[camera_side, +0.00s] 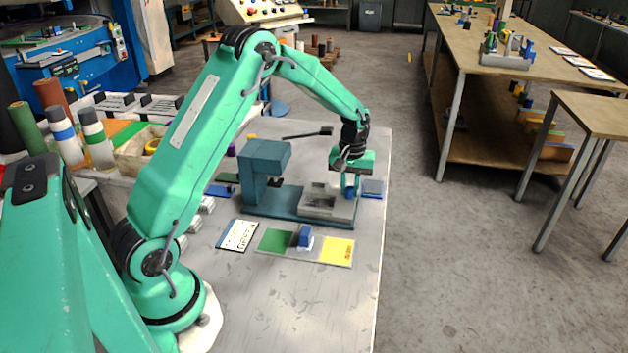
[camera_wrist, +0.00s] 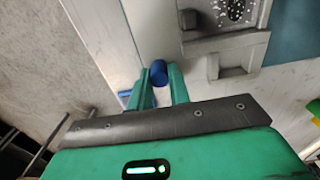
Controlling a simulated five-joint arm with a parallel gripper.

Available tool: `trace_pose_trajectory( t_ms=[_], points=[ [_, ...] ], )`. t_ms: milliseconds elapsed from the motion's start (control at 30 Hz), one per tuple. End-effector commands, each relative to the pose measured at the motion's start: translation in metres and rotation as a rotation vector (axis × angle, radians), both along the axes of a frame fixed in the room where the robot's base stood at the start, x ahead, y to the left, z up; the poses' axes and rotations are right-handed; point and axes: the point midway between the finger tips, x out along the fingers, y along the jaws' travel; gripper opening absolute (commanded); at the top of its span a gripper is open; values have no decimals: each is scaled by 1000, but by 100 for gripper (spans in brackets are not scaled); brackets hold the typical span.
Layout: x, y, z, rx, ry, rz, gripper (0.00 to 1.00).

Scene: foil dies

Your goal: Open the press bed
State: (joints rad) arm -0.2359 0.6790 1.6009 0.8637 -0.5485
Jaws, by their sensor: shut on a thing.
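The press (camera_side: 262,155) is a blue-grey C-shaped frame on a long base plate (camera_side: 285,207) on the bench. Its grey bed (camera_side: 322,207) lies at the right end of the base, out to the right of the press head. In the wrist view, the bed (camera_wrist: 228,48) carries a speckled plate (camera_wrist: 235,12). My gripper (camera_side: 350,188) points down at the bed's right end. In the wrist view its fingers (camera_wrist: 160,86) are closed around a blue knob (camera_wrist: 158,70) beside the bed. The link between knob and bed is partly hidden.
In front of the press lie a white card (camera_side: 237,235), a green pad (camera_side: 274,241) and a yellow pad (camera_side: 337,250). A blue block (camera_side: 305,237) stands between the pads. A small blue pad (camera_side: 373,188) lies near the bench's right edge. The front bench top is clear.

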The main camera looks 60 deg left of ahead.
Motion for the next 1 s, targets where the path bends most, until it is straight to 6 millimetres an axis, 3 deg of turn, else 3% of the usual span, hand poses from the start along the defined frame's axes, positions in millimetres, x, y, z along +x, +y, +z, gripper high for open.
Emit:
trace_pose_trajectory(
  t_ms=[133,467,500,567,1000],
  points=[
    [13,-12,0,1,-5,0,0],
    [14,-13,1,1,-6,2,0],
    [14,-13,1,1,-6,2,27],
    [14,-13,0,1,-5,2,39],
    [14,-13,4,1,-4,1,41]
  ],
)
